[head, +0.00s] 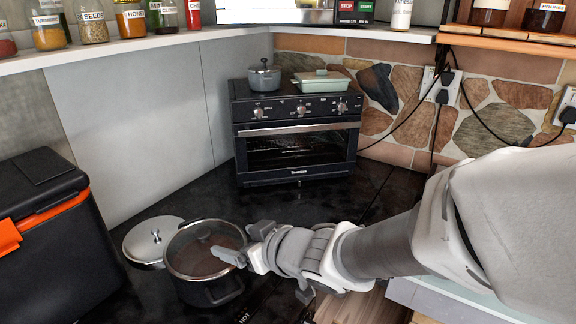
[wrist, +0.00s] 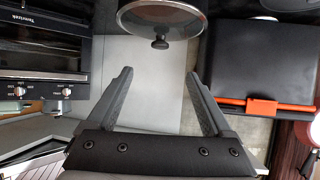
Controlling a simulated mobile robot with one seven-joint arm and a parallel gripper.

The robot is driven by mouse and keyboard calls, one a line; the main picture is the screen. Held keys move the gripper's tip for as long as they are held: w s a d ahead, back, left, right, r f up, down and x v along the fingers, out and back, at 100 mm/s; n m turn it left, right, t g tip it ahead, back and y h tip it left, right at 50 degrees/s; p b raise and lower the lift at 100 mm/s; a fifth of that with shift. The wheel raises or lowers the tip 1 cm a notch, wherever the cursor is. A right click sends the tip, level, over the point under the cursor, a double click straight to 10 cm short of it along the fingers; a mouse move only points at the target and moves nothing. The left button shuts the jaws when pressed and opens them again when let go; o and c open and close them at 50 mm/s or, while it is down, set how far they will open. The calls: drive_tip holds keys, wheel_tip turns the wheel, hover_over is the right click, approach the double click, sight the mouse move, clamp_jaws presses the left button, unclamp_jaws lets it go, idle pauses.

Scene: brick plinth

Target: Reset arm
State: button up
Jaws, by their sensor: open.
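My gripper (head: 245,243) is at the end of my arm, which reaches in from the right in the head view. It appears over the right side of a dark pot (head: 208,295), partly covering its rim. In the wrist view my gripper (wrist: 160,74) has its two fingers wide apart with nothing between them.
A black toaster oven (head: 297,150) stands at the back, with a small grey pot (head: 264,77) and a green dish (head: 322,82) on it. A black box (head: 50,270) with an orange latch is at left. A shelf (head: 120,45) with jars runs above.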

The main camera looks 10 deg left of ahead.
drive_tip(key=shift+s+d+r, duration=0.1)
drive_tip(key=shift+d, duration=0.1)
drive_tip(key=w+d+r+m+t+h, duration=0.1)
drive_tip(key=d+r+m+h, duration=0.2)
drive_tip(key=d, duration=0.7)
drive_tip(key=d+r+m+t+h, duration=0.1)
drive_tip(key=d+m+h, duration=0.3)
drive_tip(key=d, duration=0.6)
drive_tip(key=s+d+m+g+h, duration=0.2)
drive_tip(key=s+d, duration=0.5)
drive_tip(key=s, duration=0.6)
drive_tip(key=shift+s+r+m+g+h, duration=0.2)
drive_tip(key=shift+r+m+g+h, duration=0.3)
drive_tip(key=shift+g, duration=0.6)
drive_tip(key=shift+d+f, duration=0.1)
